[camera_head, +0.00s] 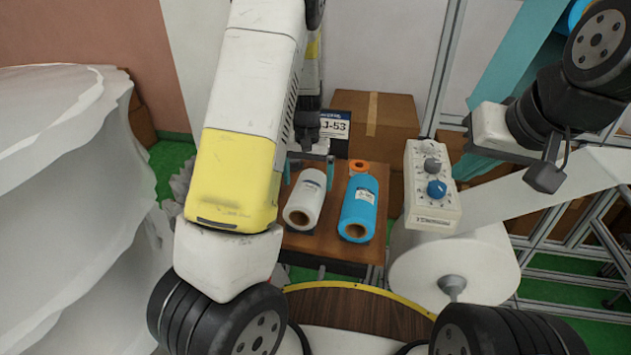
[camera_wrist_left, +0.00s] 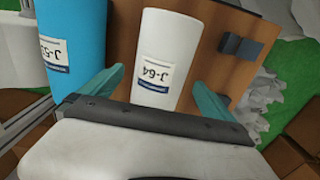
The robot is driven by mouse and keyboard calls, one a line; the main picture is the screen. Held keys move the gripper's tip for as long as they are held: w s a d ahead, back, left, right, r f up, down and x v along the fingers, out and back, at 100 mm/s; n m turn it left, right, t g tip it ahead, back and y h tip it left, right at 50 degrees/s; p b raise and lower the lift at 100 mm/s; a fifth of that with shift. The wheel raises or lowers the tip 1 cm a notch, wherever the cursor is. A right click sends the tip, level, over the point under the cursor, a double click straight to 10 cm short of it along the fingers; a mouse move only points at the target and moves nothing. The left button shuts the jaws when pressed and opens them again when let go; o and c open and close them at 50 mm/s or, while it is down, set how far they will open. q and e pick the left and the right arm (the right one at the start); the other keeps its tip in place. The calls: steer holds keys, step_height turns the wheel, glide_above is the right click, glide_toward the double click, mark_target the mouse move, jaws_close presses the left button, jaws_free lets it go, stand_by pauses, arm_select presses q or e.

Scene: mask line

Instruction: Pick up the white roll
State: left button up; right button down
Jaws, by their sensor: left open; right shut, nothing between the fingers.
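The white roll (camera_head: 304,200) lies on a brown wooden stand, its brown core end facing me. In the left wrist view the white roll (camera_wrist_left: 165,58) shows a label reading J-64. My left gripper (camera_head: 309,172) is open at the far end of the roll. In the left wrist view the teal fingers of my left gripper (camera_wrist_left: 157,92) stand on either side of the roll, with gaps. My right gripper (camera_head: 469,138) is at the upper right, shut and empty, away from the roll.
A blue roll (camera_head: 358,208) lies close to the right of the white one. It also shows in the left wrist view (camera_wrist_left: 72,40). An orange ring (camera_head: 359,167) sits behind it. A control box with knobs (camera_head: 432,190) stands to the right. Cardboard boxes (camera_head: 385,118) are behind the stand.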

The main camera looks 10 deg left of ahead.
arm_select(q)
step_height(320, 180, down, 6)
steer(key=shift+s+a+f, duration=0.1)
steer(key=shift+s, duration=0.05)
steer(key=c, duration=1.6)
